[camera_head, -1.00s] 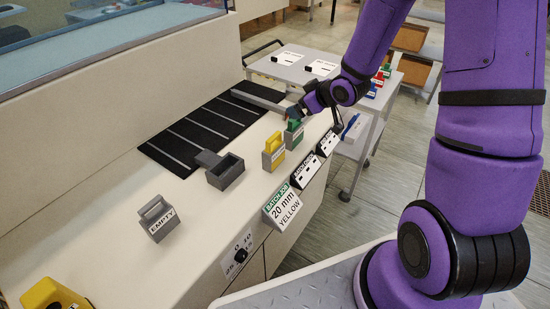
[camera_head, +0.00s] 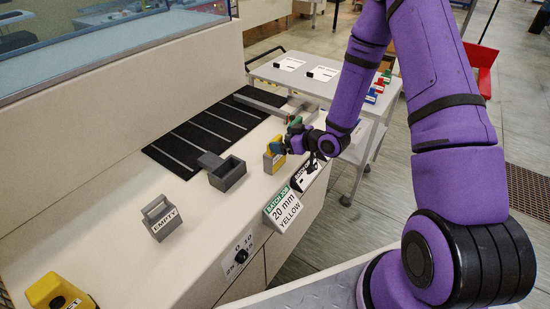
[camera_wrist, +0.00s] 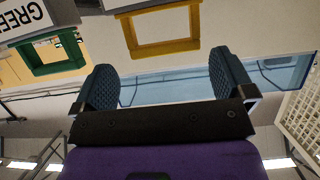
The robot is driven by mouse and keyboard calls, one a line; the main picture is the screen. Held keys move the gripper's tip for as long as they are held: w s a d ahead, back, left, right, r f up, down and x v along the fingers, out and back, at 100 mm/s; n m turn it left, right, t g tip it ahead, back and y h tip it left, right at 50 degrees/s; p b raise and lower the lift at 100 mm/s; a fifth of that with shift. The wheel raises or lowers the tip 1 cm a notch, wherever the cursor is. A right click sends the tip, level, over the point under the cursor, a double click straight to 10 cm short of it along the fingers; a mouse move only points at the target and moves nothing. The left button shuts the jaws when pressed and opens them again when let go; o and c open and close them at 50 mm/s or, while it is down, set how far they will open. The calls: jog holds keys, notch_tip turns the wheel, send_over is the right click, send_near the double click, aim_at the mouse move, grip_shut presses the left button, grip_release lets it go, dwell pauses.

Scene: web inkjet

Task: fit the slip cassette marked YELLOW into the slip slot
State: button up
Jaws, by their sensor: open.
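The yellow cassette (camera_head: 272,161) stands upright on the cream counter, its handle up. In the wrist view its yellow handle (camera_wrist: 166,47) lies just beyond the space between my fingers. My gripper (camera_head: 284,147) is beside the top of the yellow cassette; its two fingers (camera_wrist: 166,80) are apart with nothing between them. A grey open-topped holder (camera_head: 227,173) with a raised lid stands left of the yellow cassette and looks empty; I cannot tell for certain that it is the slip slot. A sign (camera_head: 283,207) at the counter's front edge reads BATCH JOB 20 mm YELLOW.
The green cassette (camera_head: 293,124) stands just behind my gripper, and its labelled handle (camera_wrist: 55,60) is close by in the wrist view. A grey EMPTY cassette (camera_head: 160,219) stands nearer on the counter. A striped black mat (camera_head: 205,133) lies behind. A grey cart (camera_head: 330,86) stands beyond.

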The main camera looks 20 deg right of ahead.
jog(key=shift+s+f+x, duration=0.15)
jog(key=shift+x, duration=1.35)
jog(key=shift+s+f+x, duration=0.1)
jog(key=shift+f+x, duration=0.1)
jog(key=shift+x, duration=1.25)
jog(key=shift+a, duration=0.15)
jog(key=c, duration=1.4)
